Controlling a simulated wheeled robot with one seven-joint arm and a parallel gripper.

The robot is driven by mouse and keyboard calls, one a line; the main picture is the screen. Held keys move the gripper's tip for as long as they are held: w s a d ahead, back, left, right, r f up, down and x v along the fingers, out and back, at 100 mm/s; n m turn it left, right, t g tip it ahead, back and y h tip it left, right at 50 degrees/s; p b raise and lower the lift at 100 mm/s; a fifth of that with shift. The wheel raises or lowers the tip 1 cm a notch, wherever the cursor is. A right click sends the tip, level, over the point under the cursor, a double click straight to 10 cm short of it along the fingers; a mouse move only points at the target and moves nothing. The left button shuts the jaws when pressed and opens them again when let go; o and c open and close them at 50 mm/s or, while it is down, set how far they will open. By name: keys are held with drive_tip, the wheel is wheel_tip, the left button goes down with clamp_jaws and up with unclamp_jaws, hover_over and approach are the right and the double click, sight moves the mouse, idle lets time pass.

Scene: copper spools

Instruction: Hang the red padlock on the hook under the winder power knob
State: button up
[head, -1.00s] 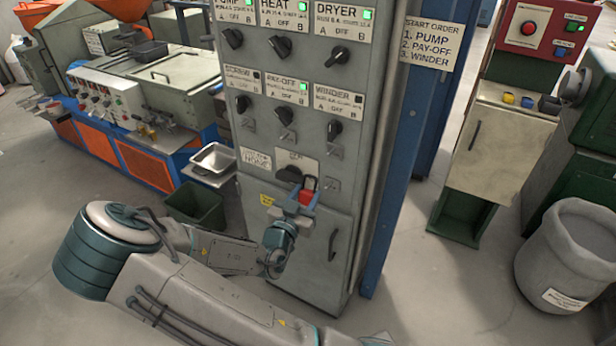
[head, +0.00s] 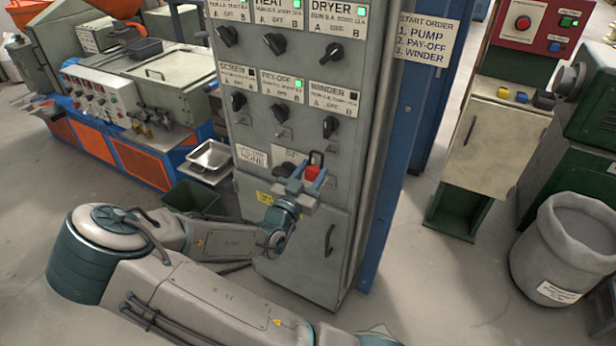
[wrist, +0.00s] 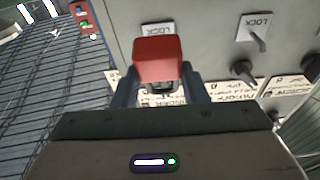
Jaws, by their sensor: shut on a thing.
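The red padlock (head: 313,173) is held upright between the fingers of my gripper (head: 309,180), its dark shackle pointing up. It is in front of the grey cabinet, below the winder power knob (head: 331,128) and its label (head: 331,95). In the wrist view the padlock (wrist: 157,62) sits between the fingertips (wrist: 158,88), in front of a LOCK plate (wrist: 158,29). The padlock hides the hook area behind it, and I cannot tell whether the shackle touches a hook. A neighbouring hook (wrist: 259,41) shows beside another LOCK plate.
The grey cabinet (head: 290,225) carries several other knobs, including the pay-off knob (head: 282,115). A dark main knob (head: 284,170) is close left of my gripper. A blue post (head: 392,170) stands right of the cabinet. A green bin (head: 190,197) is at left.

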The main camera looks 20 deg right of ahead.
sight(318, 167)
drive_tip(key=shift+w+d+f, duration=0.1)
drive_tip(key=shift+w+d, duration=0.6)
drive_tip(key=shift+d, duration=0.25)
drive_tip(key=shift+w+d+f, duration=0.1)
drive_tip(key=shift+w+d, duration=0.6)
drive_tip(key=shift+d, duration=0.2)
drive_tip(key=shift+w+d+f+b, duration=0.4)
drive_tip(key=shift+d+f+b, duration=0.15)
drive_tip(key=shift+b, duration=0.5)
drive_tip(key=o, duration=1.1)
drive_tip(key=shift+o, duration=0.2)
drive_tip(key=shift+f, duration=0.1)
